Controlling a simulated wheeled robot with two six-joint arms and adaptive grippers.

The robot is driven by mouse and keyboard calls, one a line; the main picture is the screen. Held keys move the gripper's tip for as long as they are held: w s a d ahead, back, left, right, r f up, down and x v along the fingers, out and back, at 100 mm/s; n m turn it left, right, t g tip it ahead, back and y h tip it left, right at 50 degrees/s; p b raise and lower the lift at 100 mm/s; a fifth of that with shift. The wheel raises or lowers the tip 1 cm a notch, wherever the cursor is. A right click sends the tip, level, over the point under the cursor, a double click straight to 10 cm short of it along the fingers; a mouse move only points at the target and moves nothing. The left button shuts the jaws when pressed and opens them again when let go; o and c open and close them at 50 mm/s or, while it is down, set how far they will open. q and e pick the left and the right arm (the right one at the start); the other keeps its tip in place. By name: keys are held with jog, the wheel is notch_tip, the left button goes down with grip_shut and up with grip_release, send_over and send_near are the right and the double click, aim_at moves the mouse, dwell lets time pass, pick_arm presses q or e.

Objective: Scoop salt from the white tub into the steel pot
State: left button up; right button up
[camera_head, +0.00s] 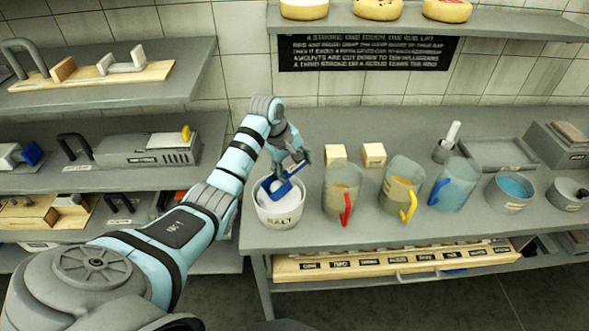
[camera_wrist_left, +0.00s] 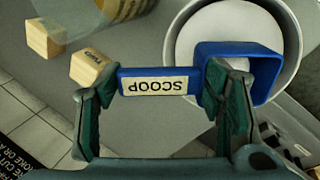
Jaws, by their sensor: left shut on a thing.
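The white tub (camera_head: 279,215), labelled SALT, stands at the left end of the counter. White salt shows in it in the left wrist view (camera_wrist_left: 215,40). My left gripper (camera_head: 294,166) is above the tub, shut on the handle of the blue scoop (camera_head: 278,188). In the left wrist view my fingers (camera_wrist_left: 165,110) hold the handle, labelled SCOOP, and the scoop's square bowl (camera_wrist_left: 262,62) overlaps the tub's mouth. I cannot tell whether the bowl holds salt. A grey metal pot (camera_head: 512,202) with blue contents stands to the right. My right gripper is not in view.
Jugs with red (camera_head: 342,207), yellow (camera_head: 402,205) and blue (camera_head: 454,199) handles stand between tub and pot. Two small wooden blocks (camera_head: 374,155) sit behind them. A smaller grey vessel (camera_head: 567,194) is at the far right. A shelf with cheese wheels (camera_head: 378,9) hangs above.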

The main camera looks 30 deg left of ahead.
aim_at(295, 167)
pick_arm(q)
jog(key=shift+r, duration=3.2)
